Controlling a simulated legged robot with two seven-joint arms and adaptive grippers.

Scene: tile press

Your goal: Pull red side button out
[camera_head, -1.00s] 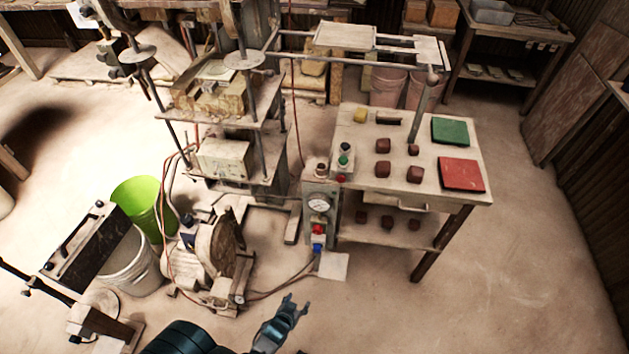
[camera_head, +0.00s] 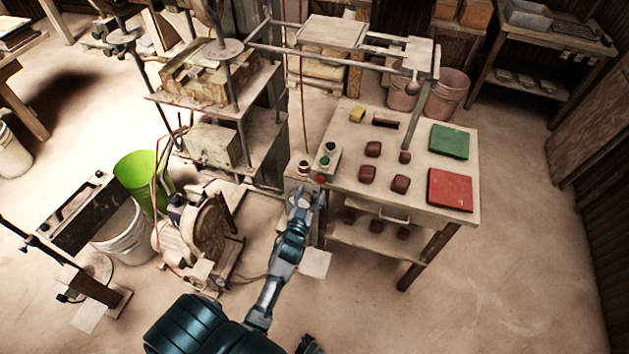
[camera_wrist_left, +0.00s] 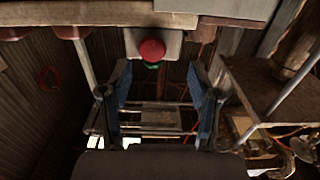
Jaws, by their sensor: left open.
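The red side button (camera_head: 321,180) is a small round knob on the near end of a pale control box (camera_head: 327,160) at the left edge of the work table. In the left wrist view the red button (camera_wrist_left: 152,50) faces me, just beyond and between the fingertips. My left gripper (camera_head: 305,193) is open and empty, just in front of the button. Its two blue fingers (camera_wrist_left: 159,75) stand apart in the wrist view, with a gap between them and the button. The gripper hides the gauge post below. I see no right gripper.
The work table (camera_head: 390,215) carries several dark red blocks, a green tile (camera_head: 449,141) and a red tile (camera_head: 450,190). The tall press (camera_head: 215,110) stands left of it. A motor (camera_head: 205,232) and a green bucket (camera_head: 140,170) are on the floor at left. Floor at right is open.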

